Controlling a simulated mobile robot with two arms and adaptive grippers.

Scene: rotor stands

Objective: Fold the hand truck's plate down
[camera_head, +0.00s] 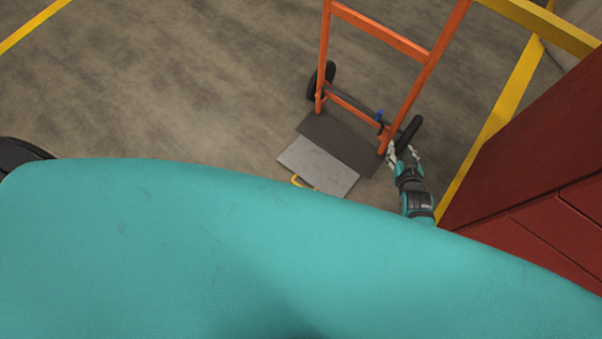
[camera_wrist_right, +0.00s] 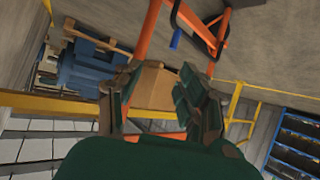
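The hand truck (camera_head: 430,62) has an orange tube frame and stands on the floor at the upper right of the head view. At its foot is a dark plate (camera_head: 340,142), which looks flat and low. A blue piece (camera_head: 379,115) sits by its axle; a blue piece (camera_wrist_right: 176,39) also shows in the right wrist view near orange tubes. My right gripper (camera_head: 403,152) is beside the truck's right leg and wheel; contact is unclear. In the right wrist view (camera_wrist_right: 158,80) its fingers are apart with nothing clearly between them. My left gripper is not in view.
A light grey panel (camera_head: 318,166) with a yellow handle lies against the dark plate's near edge. A dark red cabinet (camera_head: 535,165) stands close to my right arm. A yellow rail (camera_head: 548,28) is behind. The floor left of the truck is clear.

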